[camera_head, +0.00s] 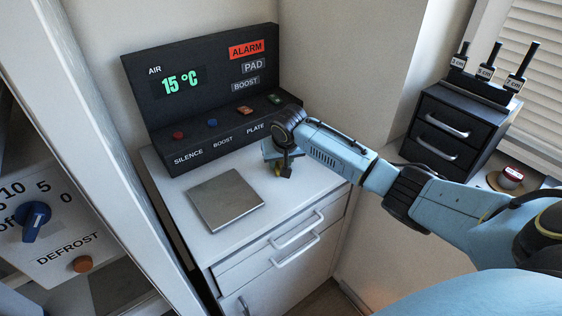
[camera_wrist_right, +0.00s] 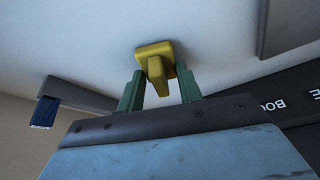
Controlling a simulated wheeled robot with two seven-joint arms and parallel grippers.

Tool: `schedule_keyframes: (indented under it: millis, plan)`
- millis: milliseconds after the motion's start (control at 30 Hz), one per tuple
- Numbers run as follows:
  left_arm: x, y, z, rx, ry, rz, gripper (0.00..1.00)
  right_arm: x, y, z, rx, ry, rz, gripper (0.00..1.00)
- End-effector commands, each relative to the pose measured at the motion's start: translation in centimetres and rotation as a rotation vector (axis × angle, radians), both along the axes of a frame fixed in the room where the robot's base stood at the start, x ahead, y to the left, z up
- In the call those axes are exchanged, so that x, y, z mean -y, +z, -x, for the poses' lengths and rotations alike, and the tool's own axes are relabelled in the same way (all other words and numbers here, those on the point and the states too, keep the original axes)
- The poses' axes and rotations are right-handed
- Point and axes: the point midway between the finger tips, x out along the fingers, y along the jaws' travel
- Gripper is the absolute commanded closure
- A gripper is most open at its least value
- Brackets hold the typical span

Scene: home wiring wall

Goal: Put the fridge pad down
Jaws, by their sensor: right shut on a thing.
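My right gripper (camera_head: 284,162) is low over the white cabinet top (camera_head: 300,187), to the right of a grey metal plate (camera_head: 226,199). In the right wrist view its two green fingers (camera_wrist_right: 159,86) are shut on the stem of a yellow piece with a square base (camera_wrist_right: 152,50), which I take for the fridge pad. The base faces the white surface; I cannot tell whether it touches. My left gripper is in neither view.
A black console (camera_head: 205,90) with buttons and a 15 °C display stands behind the plate. A defrost panel (camera_head: 45,222) is at left. Black drawers (camera_head: 447,130) with labelled tools on top stand at right. The cabinet top in front of the plate is narrow but clear.

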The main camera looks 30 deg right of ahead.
Motion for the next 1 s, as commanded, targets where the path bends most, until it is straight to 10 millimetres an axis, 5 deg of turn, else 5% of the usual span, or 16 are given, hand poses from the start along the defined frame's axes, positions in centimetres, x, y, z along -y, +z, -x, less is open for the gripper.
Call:
schedule_keyframes:
  millis: [267,300,433,767,1000]
  plan:
    - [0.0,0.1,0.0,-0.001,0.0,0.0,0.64,0.0,-0.3,0.0,-0.001,-0.001,-0.001,0.86]
    - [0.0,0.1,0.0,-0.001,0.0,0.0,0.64,0.0,-0.2,0.0,0.0,-0.001,0.001,0.59]
    - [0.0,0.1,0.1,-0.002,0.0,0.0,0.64,0.0,-0.2,0.0,0.0,-0.001,0.0,0.43]
    - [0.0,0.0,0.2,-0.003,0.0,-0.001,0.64,0.0,0.1,0.0,0.001,0.0,0.0,0.43]
    - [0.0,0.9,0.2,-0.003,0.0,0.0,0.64,-0.4,3.4,1.2,0.002,0.001,0.0,0.43]
